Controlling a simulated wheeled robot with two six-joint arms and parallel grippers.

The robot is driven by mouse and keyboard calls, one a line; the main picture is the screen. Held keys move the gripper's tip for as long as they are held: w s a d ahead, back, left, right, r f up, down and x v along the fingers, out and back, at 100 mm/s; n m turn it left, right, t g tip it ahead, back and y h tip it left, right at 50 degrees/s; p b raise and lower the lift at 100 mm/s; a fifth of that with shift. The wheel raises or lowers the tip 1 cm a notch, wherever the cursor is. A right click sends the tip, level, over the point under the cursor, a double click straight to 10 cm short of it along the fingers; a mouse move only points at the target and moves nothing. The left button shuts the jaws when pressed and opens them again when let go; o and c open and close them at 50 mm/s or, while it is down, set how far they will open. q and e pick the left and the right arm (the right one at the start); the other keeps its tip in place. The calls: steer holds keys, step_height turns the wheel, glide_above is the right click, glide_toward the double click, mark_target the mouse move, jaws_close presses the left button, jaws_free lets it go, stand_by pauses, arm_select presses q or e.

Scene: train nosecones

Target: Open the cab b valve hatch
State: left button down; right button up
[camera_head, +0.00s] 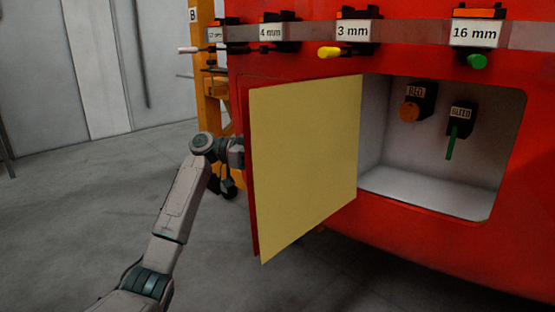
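The valve hatch door (303,160), pale yellow on its visible face with a red edge, is swung open toward the left from the red nosecone (400,258). The recess (425,190) behind it is exposed. Inside are an orange round knob (411,112) under a partly legible label and a green lever (452,142) labelled BLEED, pointing down. My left arm comes in from the lower left, and its wrist is beside the door's left edge. The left gripper's fingers are hidden behind the door or too dark to make out. My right gripper is not in view.
A grey rail (400,34) above the recess holds labelled tools: 4 mm (271,32), 3 mm (353,31), 16 mm (474,33) and one at the left with a blurred label. A yellow-orange post (205,100) marked B stands behind my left wrist. The floor (80,200) at left is clear.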

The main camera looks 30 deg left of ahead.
arm_select(q)
steer(key=shift+w+a, duration=0.15)
steer(key=shift+a, duration=0.15)
steer(key=c, duration=1.5)
jaws_free()
steer(key=shift+c, duration=0.2)
steer(key=s+a+p, duration=0.1)
steer(key=s+a, duration=0.1)
steer(key=a, duration=0.8)
steer(key=shift+a, duration=0.25)
